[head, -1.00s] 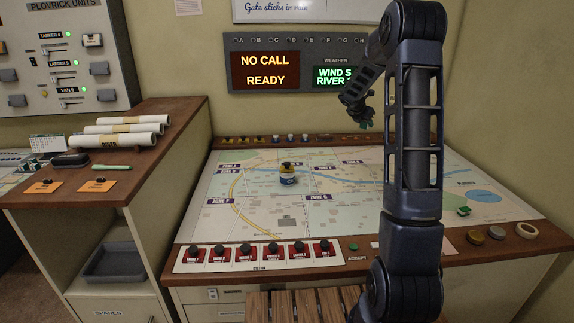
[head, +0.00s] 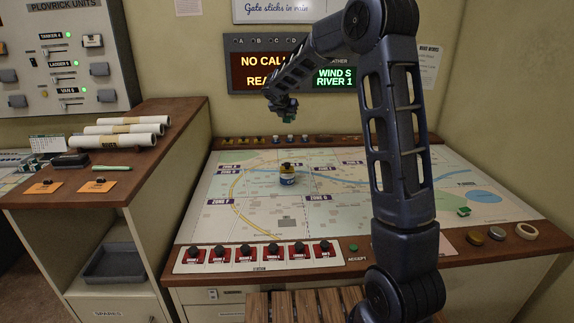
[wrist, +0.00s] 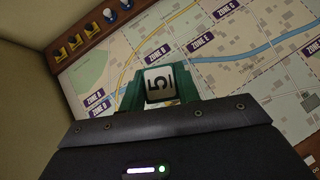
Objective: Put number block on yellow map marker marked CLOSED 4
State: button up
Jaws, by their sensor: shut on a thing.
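My gripper (head: 284,112) is above the back of the map table in the head view. In the wrist view its green fingers are shut on a white number block (wrist: 160,84) with a black 5, seen turned sideways. Several yellow markers (wrist: 75,42) sit on the back rail, also seen in the head view (head: 243,140). I cannot read CLOSED 4 on any of them.
White and blue markers (wrist: 109,15) stand on the rail beside the yellow ones. A row of red switches (head: 260,251) lines the map's front edge. A small green piece (head: 464,211) lies at right. The display panel (head: 262,70) is on the wall behind my gripper.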

aim_at(287, 164)
jog(key=shift+a+f, duration=0.25)
jog(key=shift+f, duration=0.1)
notch_tip(287, 164, down, 19)
jog(key=shift+f, duration=0.1)
jog(key=shift+f, duration=0.15)
dwell(0.3)
jog(key=o, duration=1)
jog(key=shift+c, duration=0.2)
